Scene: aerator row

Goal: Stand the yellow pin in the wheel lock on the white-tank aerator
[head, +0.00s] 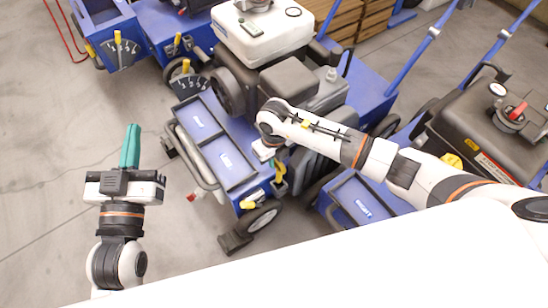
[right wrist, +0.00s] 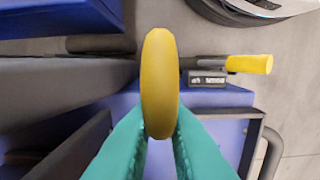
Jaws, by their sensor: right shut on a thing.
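The white-tank aerator stands in the middle of the head view, its white tank (head: 262,32) on top and a blue deck in front. My right gripper (head: 279,169) points down at the deck's front right corner, above the wheel (head: 259,218). In the right wrist view its teal fingers (right wrist: 160,135) are shut on the yellow pin (right wrist: 158,83), whose rounded yellow end faces the camera. The pin's lower part and the wheel lock's opening are hidden, so I cannot tell whether they touch. My left gripper (head: 132,147) is shut and empty, over the floor at left.
A yellow-tipped lever (right wrist: 250,64) sits beside a small labelled block (right wrist: 207,78), close to the held pin. Another blue machine (head: 110,30) stands behind left, and a dark-tank machine (head: 485,125) at right. Floor at left is clear.

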